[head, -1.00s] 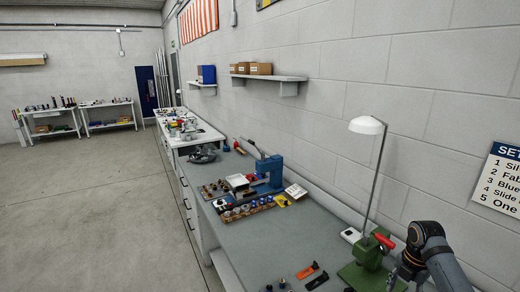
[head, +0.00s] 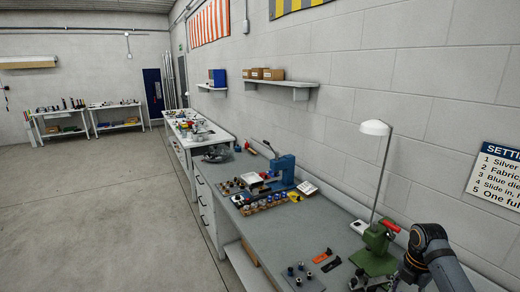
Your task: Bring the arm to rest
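One of my arms (head: 436,258) comes in from the lower right corner of the head view, dark grey with orange rings. Its gripper (head: 378,281) is partly seen at the bottom edge, beside the base of a green press with a red handle (head: 376,245). The fingers are small and cut off, so I cannot tell whether they are open or hold anything. My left gripper is out of view.
The grey workbench (head: 313,234) carries a blue press (head: 281,172), a row of small parts (head: 262,204), orange (head: 322,255) and black (head: 331,264) pieces, and a lamp (head: 375,128). The wall stands close on the right. Open floor (head: 100,210) lies to the left.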

